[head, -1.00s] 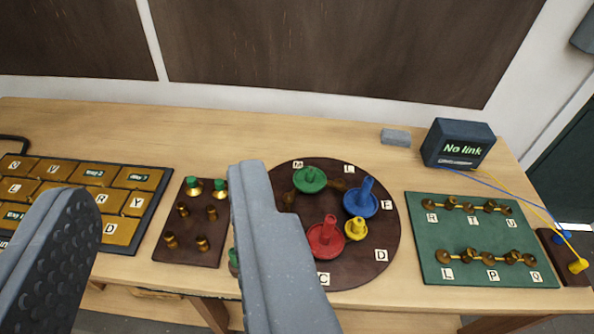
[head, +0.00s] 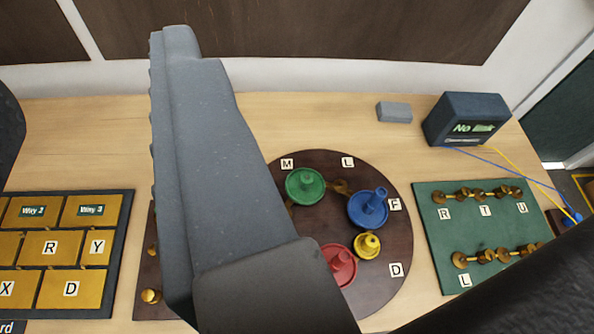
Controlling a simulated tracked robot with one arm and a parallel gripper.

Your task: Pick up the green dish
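The green dish (head: 305,185) is a round green piece with a short upright post in its middle. It sits on the round dark board (head: 385,285), near the label M. A blue dish (head: 368,208), a small yellow dish (head: 367,245) and a red dish (head: 340,265) are on the same board. My gripper (head: 90,80) is open, with its fingers wide apart. One finger shows at the left edge; the other is large in front of the bench. The green dish is right of both fingers, outside the gap. The near finger hides the board's left edge and part of the red dish.
A panel of brass keys (head: 125,250) lies at the left. A green terminal board (head: 432,235) with brass studs lies at the right. A "No link" box (head: 465,120) and a small grey block (head: 394,112) stand behind. Bare bench lies behind the round board.

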